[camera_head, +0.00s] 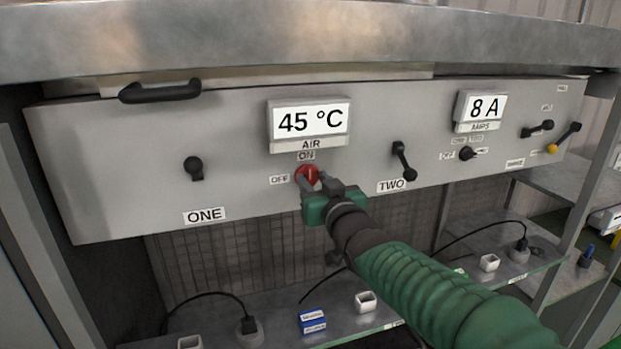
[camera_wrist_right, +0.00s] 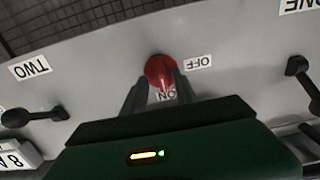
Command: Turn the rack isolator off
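The red rotary switch (camera_head: 305,173) sits on the grey panel under the AIR display, with an ON label (camera_head: 306,156) above it and an OFF label (camera_head: 279,180) to its left. In the right wrist view the red switch (camera_wrist_right: 158,69) has its white mark pointing to the ON label (camera_wrist_right: 167,97). My right gripper (camera_head: 316,186) is at the switch, its fingers apart on either side of the red knob. I cannot tell whether they touch it. In the head view the gripper hides part of the switch. My left gripper is out of view.
A black knob (camera_head: 194,168) is to the left, above the ONE label. A black lever (camera_head: 403,161) is to the right, above the TWO label. A black handle (camera_head: 160,91) juts out at the upper left. A shelf with sockets and small boxes lies below.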

